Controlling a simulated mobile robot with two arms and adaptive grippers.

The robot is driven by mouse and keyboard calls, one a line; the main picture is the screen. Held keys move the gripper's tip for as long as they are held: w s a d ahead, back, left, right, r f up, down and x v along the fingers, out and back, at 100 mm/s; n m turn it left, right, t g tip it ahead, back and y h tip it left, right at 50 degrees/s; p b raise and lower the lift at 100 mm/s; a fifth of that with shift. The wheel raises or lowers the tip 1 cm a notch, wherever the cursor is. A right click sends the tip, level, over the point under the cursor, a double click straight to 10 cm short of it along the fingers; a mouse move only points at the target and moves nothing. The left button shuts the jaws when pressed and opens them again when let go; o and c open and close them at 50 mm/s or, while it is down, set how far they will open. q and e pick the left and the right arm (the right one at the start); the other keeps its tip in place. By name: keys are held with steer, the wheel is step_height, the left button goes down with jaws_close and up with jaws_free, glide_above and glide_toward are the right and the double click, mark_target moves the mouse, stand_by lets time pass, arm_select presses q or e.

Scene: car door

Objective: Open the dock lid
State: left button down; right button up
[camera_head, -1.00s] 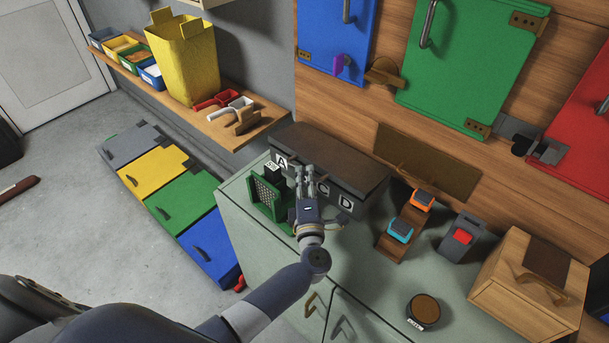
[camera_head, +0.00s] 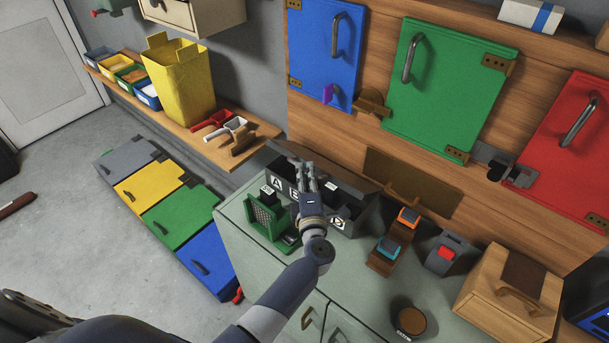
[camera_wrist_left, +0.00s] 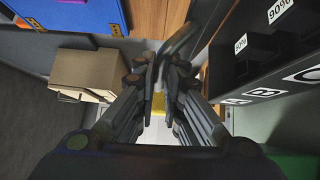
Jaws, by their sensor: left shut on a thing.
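The dock is a dark box (camera_head: 362,213) on the grey-green cabinet, with white letter labels on its front. My left gripper (camera_head: 310,170) is over the middle of the dock at the lid. In the left wrist view, its fingers (camera_wrist_left: 163,75) close on a dark curved handle (camera_wrist_left: 180,42). The gripper and wrist hide part of the lid and dock front. My right gripper is not in view.
A green slotted holder (camera_head: 264,218) stands left of the dock. A stepped wooden stand (camera_head: 384,262), a grey block with a red button (camera_head: 446,252) and a wooden box (camera_head: 510,290) stand to the right. Wall doors rise behind.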

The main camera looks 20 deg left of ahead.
arm_select(q)
steer(key=shift+r, duration=0.1)
steer(key=c, duration=1.7)
jaws_free()
steer(key=v, duration=1.2)
